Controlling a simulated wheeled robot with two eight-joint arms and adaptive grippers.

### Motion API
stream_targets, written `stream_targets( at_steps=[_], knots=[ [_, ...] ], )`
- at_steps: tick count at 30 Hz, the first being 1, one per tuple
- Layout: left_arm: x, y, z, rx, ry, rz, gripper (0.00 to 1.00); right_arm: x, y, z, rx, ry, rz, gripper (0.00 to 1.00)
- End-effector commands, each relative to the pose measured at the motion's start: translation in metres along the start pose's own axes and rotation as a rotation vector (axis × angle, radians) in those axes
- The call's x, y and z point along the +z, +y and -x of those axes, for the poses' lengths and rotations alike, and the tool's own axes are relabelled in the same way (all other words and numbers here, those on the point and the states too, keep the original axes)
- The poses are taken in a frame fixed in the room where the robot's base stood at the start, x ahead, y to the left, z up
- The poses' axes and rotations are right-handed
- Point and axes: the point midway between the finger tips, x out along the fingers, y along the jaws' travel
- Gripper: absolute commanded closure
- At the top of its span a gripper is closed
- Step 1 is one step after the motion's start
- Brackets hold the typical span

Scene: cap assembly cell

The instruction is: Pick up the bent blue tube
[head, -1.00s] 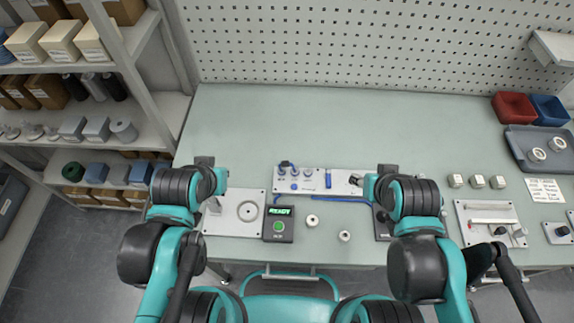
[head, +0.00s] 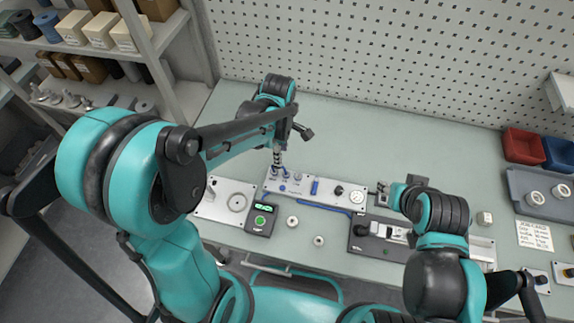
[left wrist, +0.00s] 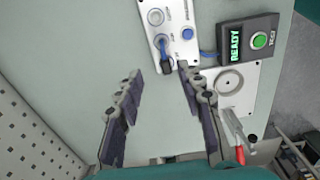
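The bent blue tube (left wrist: 164,48) sits at the end of the pale port panel in the left wrist view, its dark end pointing toward my gripper. In the head view the tube (head: 286,170) is small and partly hidden near my left arm. My left gripper (left wrist: 158,72) is open and empty, its fingers spread over the bench, with the tube just beyond the right fingertip. In the head view the left gripper (head: 290,140) hangs above the panel's left end. My right gripper (head: 386,188) is near the panel's right end; its fingers are too small to read.
The port panel (head: 330,192) lies mid-bench. The READY box (head: 261,219) and a plate with a round hole (head: 224,201) lie nearby, with a blue cable between panel and box. Two white rings (head: 292,221) lie in front. The bench behind the panel is clear.

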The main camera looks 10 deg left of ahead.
Motion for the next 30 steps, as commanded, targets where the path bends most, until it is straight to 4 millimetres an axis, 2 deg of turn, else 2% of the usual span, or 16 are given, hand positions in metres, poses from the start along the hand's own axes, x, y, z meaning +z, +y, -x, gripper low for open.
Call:
stream_targets(
  at_steps=[11, 18, 27, 28, 30],
  knots=[
    [-0.003, -0.002, -0.042, -0.010, 0.001, 0.031, 0.62, 0.007, 0.000, -0.010, 0.000, 0.000, 0.000, 0.60],
    [-0.008, -0.006, -0.076, -0.009, 0.001, 0.030, 0.62, 0.015, 0.000, -0.020, 0.000, 0.000, 0.000, 0.60],
    [-0.008, -0.006, -0.081, -0.009, 0.001, 0.029, 0.62, 0.015, 0.000, -0.020, 0.000, 0.000, 0.000, 0.60],
    [-0.008, -0.006, -0.081, -0.009, 0.001, 0.029, 0.65, 0.015, 0.000, -0.020, 0.000, 0.000, 0.000, 0.60],
    [-0.008, -0.006, -0.081, -0.009, 0.001, 0.029, 0.83, 0.015, 0.000, -0.020, 0.000, 0.000, 0.000, 0.60]
  ],
)
